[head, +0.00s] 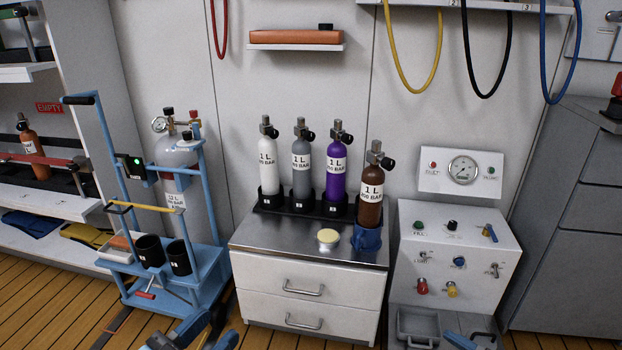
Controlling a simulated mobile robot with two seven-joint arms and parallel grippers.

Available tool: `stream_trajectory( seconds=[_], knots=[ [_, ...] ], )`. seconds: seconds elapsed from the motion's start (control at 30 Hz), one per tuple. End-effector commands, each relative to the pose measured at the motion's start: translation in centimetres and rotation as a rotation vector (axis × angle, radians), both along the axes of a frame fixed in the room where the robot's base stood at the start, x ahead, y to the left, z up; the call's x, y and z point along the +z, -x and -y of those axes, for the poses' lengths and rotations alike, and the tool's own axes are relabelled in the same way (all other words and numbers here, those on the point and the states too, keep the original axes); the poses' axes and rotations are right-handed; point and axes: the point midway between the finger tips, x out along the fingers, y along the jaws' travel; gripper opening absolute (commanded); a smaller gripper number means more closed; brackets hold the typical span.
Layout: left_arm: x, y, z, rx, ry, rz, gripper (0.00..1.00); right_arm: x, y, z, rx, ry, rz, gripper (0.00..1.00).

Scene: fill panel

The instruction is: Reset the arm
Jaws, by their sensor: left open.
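My left gripper (208,332) shows at the bottom edge, left of the drawer cabinet (305,273). It is open, with nothing seen between its fingers. Blue and dark parts (464,341) at the bottom edge in front of the fill panel (455,235) look like my right gripper. They are mostly cut off, so its jaws cannot be judged. A white cylinder (268,165), a grey cylinder (302,170) and a purple cylinder (336,170) stand upright in a black rack (287,208) on the cabinet. A brown cylinder (372,190) stands in a blue holder (367,238).
A blue trolley (207,255) carrying a large grey cylinder (178,155) stands on the left. Shelves (50,205) are at far left. A round yellowish piece (328,238) lies on the cabinet top. Yellow, black and blue hoses (411,88) hang above. A grey cabinet (575,240) borders the right.

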Motion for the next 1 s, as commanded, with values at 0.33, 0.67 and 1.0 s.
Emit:
stream_trajectory(
  seconds=[0.33,0.67,1.0],
  knots=[
    [0.0,0.0,0.0,0.0,0.0,0.0,0.43,3.8,-1.0,-4.5,-0.078,-0.319,0.0,0.67],
    [4.8,1.3,0.7,-0.004,0.145,-0.058,0.43,10.4,-0.2,-6.6,-0.118,-0.585,-0.066,0.67],
    [10.9,2.7,0.8,0.052,0.32,-0.184,0.43,16.5,1.3,-6.7,-0.199,-0.751,-0.188,0.67]
  ],
)
